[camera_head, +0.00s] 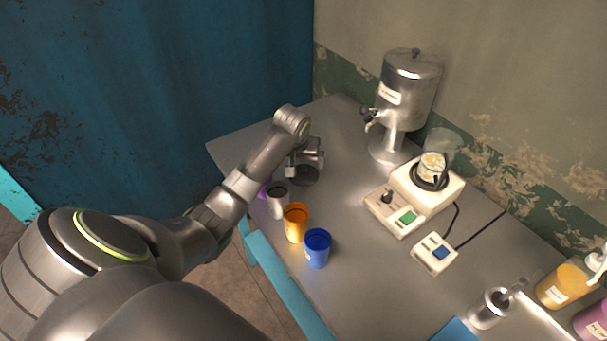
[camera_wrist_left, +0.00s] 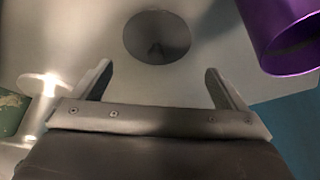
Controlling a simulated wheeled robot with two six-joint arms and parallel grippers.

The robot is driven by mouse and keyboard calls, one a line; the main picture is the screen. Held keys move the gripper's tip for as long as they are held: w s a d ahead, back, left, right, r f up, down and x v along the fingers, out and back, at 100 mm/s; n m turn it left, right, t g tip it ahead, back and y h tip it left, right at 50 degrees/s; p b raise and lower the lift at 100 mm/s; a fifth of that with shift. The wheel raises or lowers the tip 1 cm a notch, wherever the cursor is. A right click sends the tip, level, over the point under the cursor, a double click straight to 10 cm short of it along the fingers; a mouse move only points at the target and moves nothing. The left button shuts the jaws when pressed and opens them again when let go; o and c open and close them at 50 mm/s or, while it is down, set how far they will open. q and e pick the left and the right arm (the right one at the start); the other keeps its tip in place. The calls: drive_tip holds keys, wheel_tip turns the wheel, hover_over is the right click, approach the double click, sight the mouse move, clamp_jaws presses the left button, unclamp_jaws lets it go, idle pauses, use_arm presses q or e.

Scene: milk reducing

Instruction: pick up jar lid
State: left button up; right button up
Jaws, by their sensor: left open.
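The jar lid looks like a dark round disc (camera_head: 304,176) lying flat on the grey table, partly hidden under my left gripper in the head view. In the left wrist view the lid (camera_wrist_left: 157,32) shows whole as a dark disc with a small darker mark near its middle. My left gripper (camera_head: 306,161) is over the lid and pointed down. In the wrist view its two fingers (camera_wrist_left: 158,78) are spread wide and empty, with the lid beyond the tips and roughly centred between them. The right gripper does not show.
A purple cup (camera_wrist_left: 287,35) stands close beside the lid, with white (camera_head: 278,204), orange (camera_head: 295,224) and blue (camera_head: 317,250) cups along the near edge. A metal dispenser (camera_head: 408,90) and a white heater device (camera_head: 428,190) stand behind. The table's middle is clear.

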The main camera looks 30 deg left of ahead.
sight(304, 168)
use_arm(q)
drive_tip(key=x, duration=0.2)
drive_tip(key=p+x, duration=0.1)
drive_tip(key=x, duration=0.1)
drive_tip(key=shift+d, duration=0.35)
drive_tip(key=shift+w+a+f, duration=0.15)
drive_tip(key=shift+f, duration=0.45)
drive_tip(key=c, duration=0.8)
